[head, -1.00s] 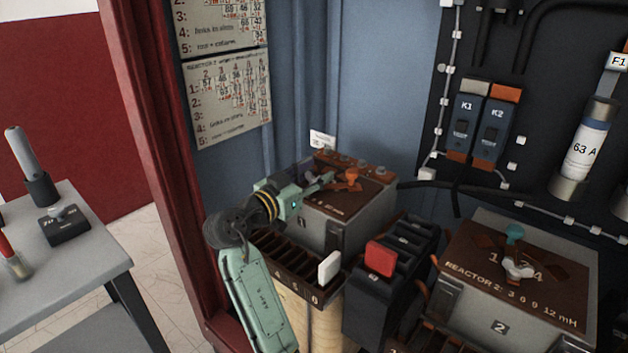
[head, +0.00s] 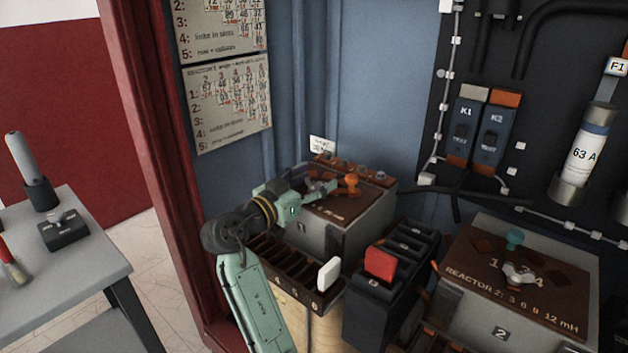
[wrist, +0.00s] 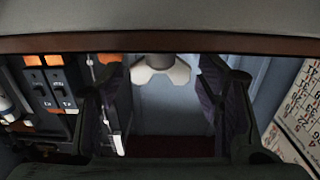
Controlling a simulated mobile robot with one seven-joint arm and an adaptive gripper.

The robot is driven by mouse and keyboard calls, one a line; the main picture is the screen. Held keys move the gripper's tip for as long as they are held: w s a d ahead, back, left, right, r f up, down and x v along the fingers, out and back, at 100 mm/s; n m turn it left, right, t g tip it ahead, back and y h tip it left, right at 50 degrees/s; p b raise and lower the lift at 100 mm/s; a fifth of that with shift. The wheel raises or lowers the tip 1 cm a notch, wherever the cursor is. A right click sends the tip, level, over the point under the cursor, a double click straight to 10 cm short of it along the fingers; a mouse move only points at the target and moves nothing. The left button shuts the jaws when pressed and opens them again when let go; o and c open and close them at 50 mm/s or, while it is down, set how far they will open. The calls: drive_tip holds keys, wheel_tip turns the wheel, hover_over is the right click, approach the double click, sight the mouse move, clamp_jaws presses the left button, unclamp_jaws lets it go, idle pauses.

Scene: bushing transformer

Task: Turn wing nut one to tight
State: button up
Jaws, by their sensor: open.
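My gripper (head: 322,188) is over the brown top of the grey box marked 1 (head: 318,237), beside an orange knob (head: 351,184). In the wrist view, its two dark fingers (wrist: 168,100) stand apart, one on each side. A pale wing nut (wrist: 160,74) shows between them near the box's top edge, with a gap on both sides. I take it as wing nut one; in the head view my gripper hides it. A similar pale wing nut (head: 519,275) sits on the box marked 2 (head: 500,333), by a teal knob (head: 514,239).
A slotted rack (head: 290,277) with a white tab (head: 329,274) stands in front of box 1. A black block with a red piece (head: 380,264) is between the boxes. The red cabinet edge (head: 165,180) is left; K1 and K2 switches (head: 477,133) are behind.

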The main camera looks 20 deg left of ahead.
drive_tip(key=v, duration=1.1)
drive_tip(key=shift+s+a, duration=0.2)
drive_tip(key=shift+s, duration=0.15)
